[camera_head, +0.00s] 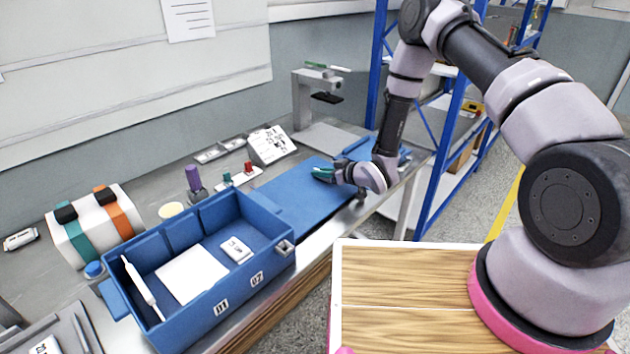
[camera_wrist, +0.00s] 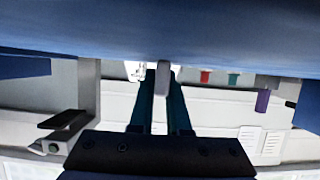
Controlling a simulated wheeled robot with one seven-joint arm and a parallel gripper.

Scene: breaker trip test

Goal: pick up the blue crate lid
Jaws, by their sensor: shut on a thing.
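The blue crate lid (camera_head: 302,205) is a flat blue panel beside the right end of the open blue crate (camera_head: 205,313), over the grey bench. My gripper (camera_head: 322,174), with teal fingers, is over the lid and shut on it. In the wrist view the lid (camera_wrist: 160,35) fills the top of the picture. A small grey part (camera_wrist: 163,76), seemingly the lid's handle, sits between my fingertips (camera_wrist: 162,90). The handle is hidden in the head view. I cannot tell whether the lid rests on the bench or is slightly raised.
The crate holds a white sheet, a white stick and a small white block. A purple-topped item (camera_head: 193,178), red and green parts and a card (camera_head: 271,144) stand behind. A grey stand (camera_head: 305,105) is at the back. A blue-framed shelf (camera_head: 440,150) is right.

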